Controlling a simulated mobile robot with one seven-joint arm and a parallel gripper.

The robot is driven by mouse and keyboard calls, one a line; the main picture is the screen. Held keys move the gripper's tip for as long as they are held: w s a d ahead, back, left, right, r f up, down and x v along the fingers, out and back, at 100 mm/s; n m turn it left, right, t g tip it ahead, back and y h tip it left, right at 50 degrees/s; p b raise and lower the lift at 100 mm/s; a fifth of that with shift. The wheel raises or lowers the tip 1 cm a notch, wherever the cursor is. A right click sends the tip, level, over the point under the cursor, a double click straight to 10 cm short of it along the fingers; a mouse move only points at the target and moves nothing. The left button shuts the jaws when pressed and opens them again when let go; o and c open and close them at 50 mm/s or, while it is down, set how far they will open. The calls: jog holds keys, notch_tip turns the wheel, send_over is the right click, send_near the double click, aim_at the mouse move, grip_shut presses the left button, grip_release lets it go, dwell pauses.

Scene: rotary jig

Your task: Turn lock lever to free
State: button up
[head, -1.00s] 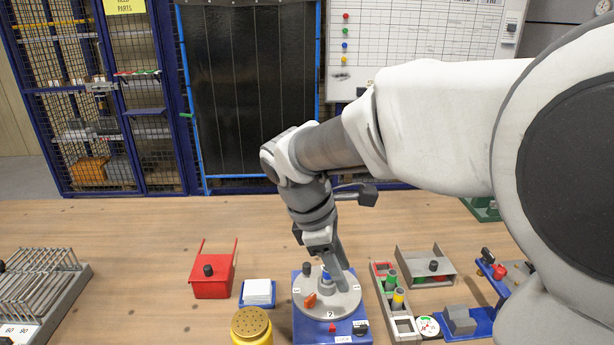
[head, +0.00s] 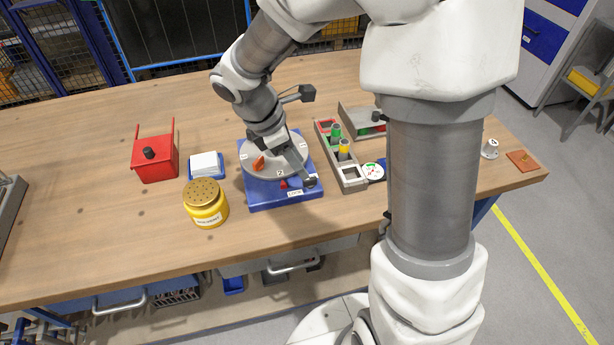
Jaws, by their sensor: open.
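The rotary jig has a blue base (head: 262,194) and a round grey turntable (head: 255,166) with number labels and an orange piece (head: 258,163) on top. A white label reading LOCK (head: 295,193) is on the base's front right. My gripper (head: 306,182) is open and points down at the base's front right corner, just behind and right of the label. A dark shape at its fingertips may be the lock lever; fingers and lever are hard to separate, and I cannot tell whether they touch. A red knob (head: 283,184) sits left of the fingers.
A red bin (head: 156,160), a white block on a blue tray (head: 206,165) and a yellow jar (head: 206,205) stand left of the jig. A grey tray with green and yellow pegs (head: 348,178) and a round dial (head: 373,172) are close on the right.

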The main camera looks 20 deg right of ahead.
aim_at(310, 179)
jog(key=b+x, duration=0.1)
jog(key=x, duration=0.4)
jog(key=shift+d+f, duration=0.1)
jog(key=shift+f, duration=0.15)
grip_shut()
